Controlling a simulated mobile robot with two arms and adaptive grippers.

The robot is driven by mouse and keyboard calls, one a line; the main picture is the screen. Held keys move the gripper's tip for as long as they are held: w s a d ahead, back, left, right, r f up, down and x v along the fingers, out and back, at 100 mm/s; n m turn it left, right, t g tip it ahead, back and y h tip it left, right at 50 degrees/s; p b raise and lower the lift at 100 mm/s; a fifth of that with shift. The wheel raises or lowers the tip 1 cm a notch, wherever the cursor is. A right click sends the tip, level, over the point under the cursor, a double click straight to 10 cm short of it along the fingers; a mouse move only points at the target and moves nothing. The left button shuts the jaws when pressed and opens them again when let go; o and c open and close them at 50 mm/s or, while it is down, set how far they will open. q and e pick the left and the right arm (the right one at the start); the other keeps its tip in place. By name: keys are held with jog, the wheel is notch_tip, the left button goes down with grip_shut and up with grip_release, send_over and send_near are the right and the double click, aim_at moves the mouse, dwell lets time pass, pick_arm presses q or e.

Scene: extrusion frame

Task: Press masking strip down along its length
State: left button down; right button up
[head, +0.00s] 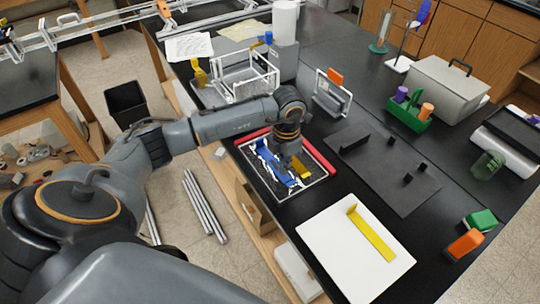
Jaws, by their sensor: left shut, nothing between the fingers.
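A long yellow strip (372,235) lies on a white board (340,255) at the lower right of the head view. A short tab stands up at its far left end. My left gripper (291,170) is shut and empty, pointing down over a black panel (318,184) with red edge bars. A blue piece (270,166) and a short yellow piece (302,168) are beside it on this panel. I cannot tell whether the fingertips touch the panel or which strip is the masking strip. My right gripper is not in view.
A dark grey plate with black blocks (385,172) lies right of the panel. A small metal frame (246,82) stands behind. A green caddy (408,114) and grey case (447,88) are at the back right. Orange (465,244) and green blocks (481,220) sit far right.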

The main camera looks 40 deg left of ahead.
aim_at(266, 154)
pick_arm(q)
jog(key=shift+f+b, duration=0.7)
jog(key=shift+f, duration=0.15)
jog(key=shift+s+f, duration=0.1)
jog(key=shift+f, duration=0.05)
dwell(1.2)
jog(key=shift+r, duration=0.9)
jog(key=shift+w+a+f, duration=0.1)
jog(key=shift+w+a, duration=0.3)
jog(key=shift+a, duration=0.25)
jog(key=shift+w+a+b, duration=0.45)
jog(key=shift+a+b, duration=0.1)
jog(key=shift+a, duration=0.5)
jog(key=shift+w+a+b, duration=0.4)
jog(key=shift+a+b, duration=0.2)
jog(key=shift+a, duration=0.45)
jog(key=shift+w+a+b, duration=0.45)
jog(key=shift+a+b, duration=0.1)
jog(key=shift+a, duration=0.5)
jog(key=shift+w+a, duration=0.25)
jog(key=shift+a, duration=0.4)
